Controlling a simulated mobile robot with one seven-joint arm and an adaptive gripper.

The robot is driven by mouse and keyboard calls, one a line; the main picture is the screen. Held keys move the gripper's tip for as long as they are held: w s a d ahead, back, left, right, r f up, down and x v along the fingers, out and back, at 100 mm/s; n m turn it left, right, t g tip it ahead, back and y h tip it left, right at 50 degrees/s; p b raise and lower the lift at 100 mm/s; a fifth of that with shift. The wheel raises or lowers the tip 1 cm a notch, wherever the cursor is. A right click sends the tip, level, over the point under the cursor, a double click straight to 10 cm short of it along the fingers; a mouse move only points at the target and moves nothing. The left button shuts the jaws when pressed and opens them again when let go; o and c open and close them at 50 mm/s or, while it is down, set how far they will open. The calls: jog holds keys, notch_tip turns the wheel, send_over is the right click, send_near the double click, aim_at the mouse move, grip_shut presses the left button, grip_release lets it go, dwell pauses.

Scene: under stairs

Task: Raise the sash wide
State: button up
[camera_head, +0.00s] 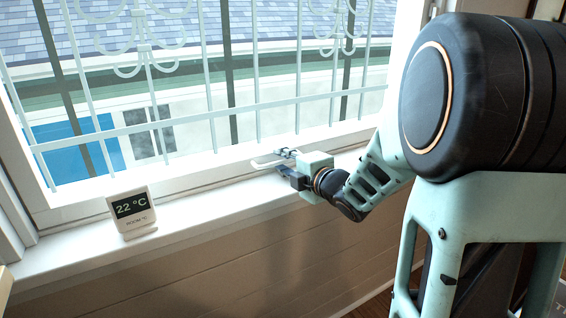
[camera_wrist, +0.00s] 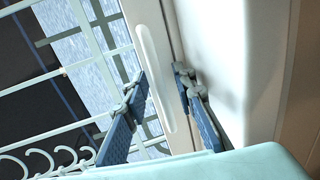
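The white window sash (camera_head: 190,178) runs along the sill, with its bottom rail low against the white sill. A slim pale handle (camera_head: 264,164) sticks out from the rail. In the wrist view the handle (camera_wrist: 153,72) is a long rounded white bar. My gripper (camera_head: 284,160) is at the handle's right part, just above the sill. In the wrist view my gripper (camera_wrist: 163,90) has its two blue fingers apart, one on each side of the handle's line. Gaps show between fingers and handle, and I cannot tell whether either touches it.
A small thermometer display (camera_head: 132,211) reading 22 °C stands on the sill (camera_head: 75,245), left of my gripper. Pale bars of a window grille (camera_head: 210,115) stand behind the sash. The sill between display and gripper is clear.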

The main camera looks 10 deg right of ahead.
grip_shut()
jog(key=shift+r, duration=0.1)
dwell(0.3)
jog(key=p, duration=2.4)
send_near(272, 22)
jog(key=x, duration=0.4)
jog(key=shift+w+a+r, duration=0.1)
jog(key=shift+w+r, duration=0.05)
jog(key=shift+w, duration=0.3)
jog(key=shift+c, duration=0.2)
grip_release()
jog(key=shift+o, duration=0.2)
jog(key=shift+f, duration=0.25)
